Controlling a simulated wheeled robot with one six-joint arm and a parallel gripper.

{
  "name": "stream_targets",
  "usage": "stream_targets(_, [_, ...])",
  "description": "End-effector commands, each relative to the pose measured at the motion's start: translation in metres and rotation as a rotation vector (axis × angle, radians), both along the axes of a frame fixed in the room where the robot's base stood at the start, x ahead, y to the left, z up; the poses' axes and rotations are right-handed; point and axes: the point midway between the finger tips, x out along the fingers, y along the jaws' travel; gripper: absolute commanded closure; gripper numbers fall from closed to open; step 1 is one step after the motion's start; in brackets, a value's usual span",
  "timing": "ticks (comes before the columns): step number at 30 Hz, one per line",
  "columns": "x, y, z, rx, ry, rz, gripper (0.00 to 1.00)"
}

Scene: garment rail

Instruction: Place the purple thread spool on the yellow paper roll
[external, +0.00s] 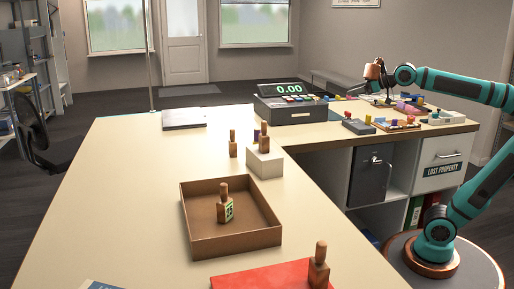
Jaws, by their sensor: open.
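My gripper (387,99) is small in the external view, pointing down over the crowded right arm of the counter, with its jaws apart. Several small coloured pieces lie under and around it. A lilac piece (406,107) lies just right of the gripper, and a yellow piece (368,119) stands to its lower left. A dark purple piece (257,134) shows behind a brown bottle farther left. Which of these are the purple thread spool and the yellow paper roll is too small to tell. I cannot see anything between the fingers.
A cash register (290,108) stands left of the small pieces, with a grey device (358,127) nearer the counter edge. A cardboard tray (190,222) holds a brown bottle. A white block (265,163) and a red mat (240,280) also lie on the counter (130,190).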

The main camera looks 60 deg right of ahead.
Motion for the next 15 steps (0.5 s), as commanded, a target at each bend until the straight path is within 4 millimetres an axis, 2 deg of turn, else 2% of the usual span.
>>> stream_targets(1, [-0.016, -0.004, -0.005, 0.010, -0.036, -0.011, 0.49])
stream_targets(9, [-0.085, -0.019, -0.034, 0.063, -0.228, -0.054, 0.49])
stream_targets(15, [-0.118, -0.024, -0.053, 0.090, -0.327, -0.073, 0.49])
